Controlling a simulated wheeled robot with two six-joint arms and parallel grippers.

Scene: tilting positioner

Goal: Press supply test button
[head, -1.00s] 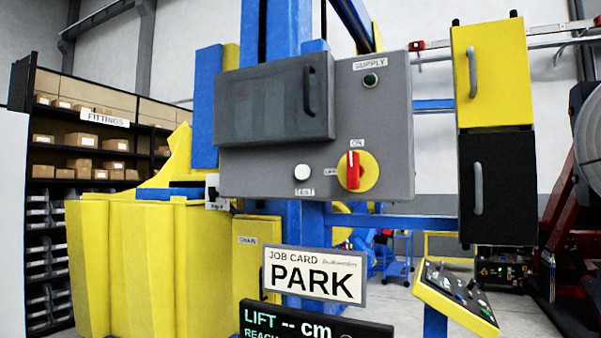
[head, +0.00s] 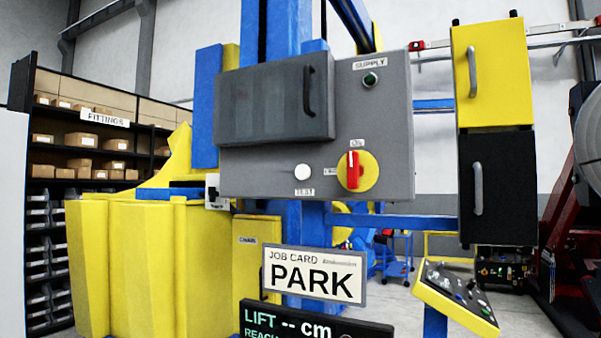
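The grey supply panel (head: 375,110) is mounted on a blue column in the middle of the head view. Its white round test button (head: 302,171) sits low on the panel, above a small TEST label (head: 304,192). To its right is a red rotary switch (head: 353,170) on a yellow disc, with its handle upright toward the ON label. A dark green lamp (head: 370,80) under the SUPPLY label looks unlit. Neither of my grippers shows in the head view.
A dark grey door with a handle (head: 308,92) covers the panel's upper left. A PARK job card (head: 315,275) and a display (head: 316,322) stand below. Yellow and black cabinets (head: 492,75) hang at the right, above a sloped control console (head: 455,298). Yellow guarding (head: 140,265) stands left.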

